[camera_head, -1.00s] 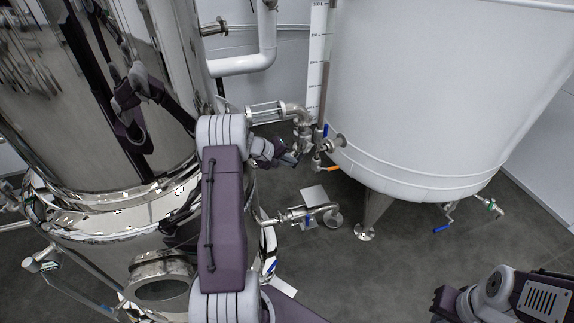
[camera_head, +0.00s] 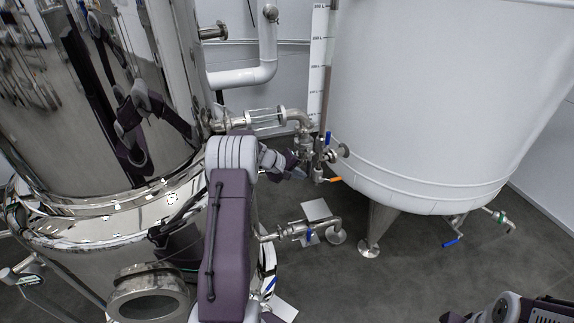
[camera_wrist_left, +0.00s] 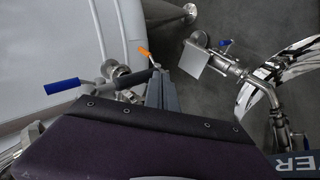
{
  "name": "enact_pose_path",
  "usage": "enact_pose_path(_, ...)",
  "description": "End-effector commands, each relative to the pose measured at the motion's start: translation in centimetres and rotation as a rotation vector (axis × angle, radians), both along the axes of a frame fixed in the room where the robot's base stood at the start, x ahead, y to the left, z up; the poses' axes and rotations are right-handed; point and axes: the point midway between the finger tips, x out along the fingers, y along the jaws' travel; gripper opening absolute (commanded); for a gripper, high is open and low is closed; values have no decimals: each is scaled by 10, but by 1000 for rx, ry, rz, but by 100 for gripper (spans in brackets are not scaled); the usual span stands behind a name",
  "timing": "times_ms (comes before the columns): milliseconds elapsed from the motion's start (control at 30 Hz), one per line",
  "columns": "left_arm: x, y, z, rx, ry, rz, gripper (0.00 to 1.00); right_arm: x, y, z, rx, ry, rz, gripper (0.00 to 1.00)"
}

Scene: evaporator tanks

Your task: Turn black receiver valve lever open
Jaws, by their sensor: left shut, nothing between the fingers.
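A dark, black-looking lever (camera_wrist_left: 135,77) shows in the left wrist view, beside the fingers of my left gripper (camera_wrist_left: 160,88). The fingers look shut and empty; whether they touch the lever I cannot tell. In the head view my left gripper (camera_head: 299,170) is at the pipe fittings beside the white tank (camera_head: 430,110). I cannot make out the black lever there. An orange lever (camera_head: 335,179) sits just right of the gripper, and a blue lever (camera_head: 327,138) stands above it. My right gripper is out of view.
A polished steel tank (camera_head: 90,130) fills the left. A low pipe with a blue-handled valve (camera_head: 309,235) lies below my left gripper. Another blue lever (camera_head: 452,243) hangs under the white tank. The grey floor (camera_head: 400,285) at lower middle is clear.

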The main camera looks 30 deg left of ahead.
Motion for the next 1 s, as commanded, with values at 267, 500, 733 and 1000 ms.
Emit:
enact_pose_path(267,0,-1,-1,0,1,-2,0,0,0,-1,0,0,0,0)
enact_pose_path(500,0,-1,0,-1,0,-1,0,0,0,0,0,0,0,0)
enact_pose_path(733,-25,12,32,1,-1,1,0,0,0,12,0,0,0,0)
enact_pose_path(1000,-55,25,62,1,0,-1,0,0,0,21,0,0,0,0)
